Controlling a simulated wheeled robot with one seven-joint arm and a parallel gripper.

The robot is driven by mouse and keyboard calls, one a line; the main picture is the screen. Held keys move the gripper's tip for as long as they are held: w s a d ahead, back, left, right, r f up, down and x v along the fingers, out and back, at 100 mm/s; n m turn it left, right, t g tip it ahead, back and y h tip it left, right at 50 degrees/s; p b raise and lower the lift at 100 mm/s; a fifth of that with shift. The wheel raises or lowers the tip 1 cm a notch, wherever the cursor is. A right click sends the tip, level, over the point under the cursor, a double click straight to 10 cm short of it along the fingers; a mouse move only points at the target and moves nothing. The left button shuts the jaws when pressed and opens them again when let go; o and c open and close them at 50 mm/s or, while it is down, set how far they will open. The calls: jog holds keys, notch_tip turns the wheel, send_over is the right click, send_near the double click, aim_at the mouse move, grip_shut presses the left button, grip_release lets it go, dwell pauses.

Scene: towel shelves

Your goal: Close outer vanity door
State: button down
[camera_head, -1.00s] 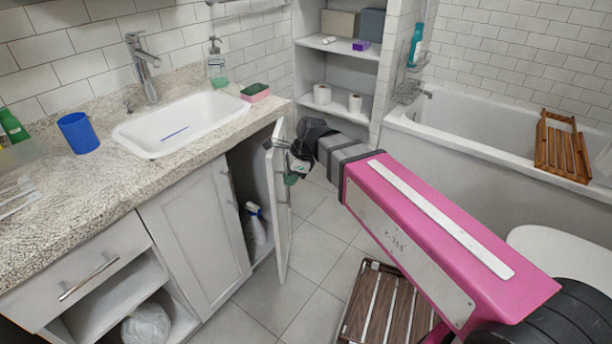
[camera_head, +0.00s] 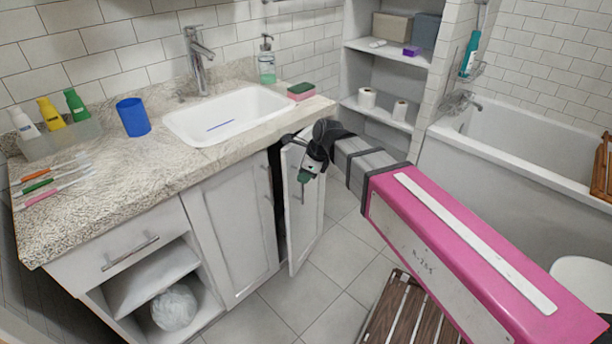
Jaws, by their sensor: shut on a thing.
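The outer vanity door (camera_head: 309,222) is white with a vertical metal handle. It stands ajar at the right end of the vanity, with a narrow dark gap beside the closed inner vanity door (camera_head: 236,228). My gripper (camera_head: 291,141) is at the top edge of the outer door, just below the counter's front edge, and is shut on the door. The fingertips are small and partly hidden, so their exact hold on the edge is hard to see.
The speckled counter (camera_head: 130,175) overhangs the doors, with a sink (camera_head: 225,116) and blue cup (camera_head: 133,117) on it. A wooden slatted mat (camera_head: 405,312) lies on the floor to the right. The bathtub (camera_head: 500,180) is at the right.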

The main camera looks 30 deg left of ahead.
jog(key=shift+s+d, duration=0.1)
jog(key=shift+s, duration=0.1)
jog(key=c, duration=1.2)
grip_release()
jog(key=shift+o, duration=0.2)
jog(key=v, duration=1)
jog(key=shift+r, duration=0.4)
jog(key=shift+w+d, duration=0.1)
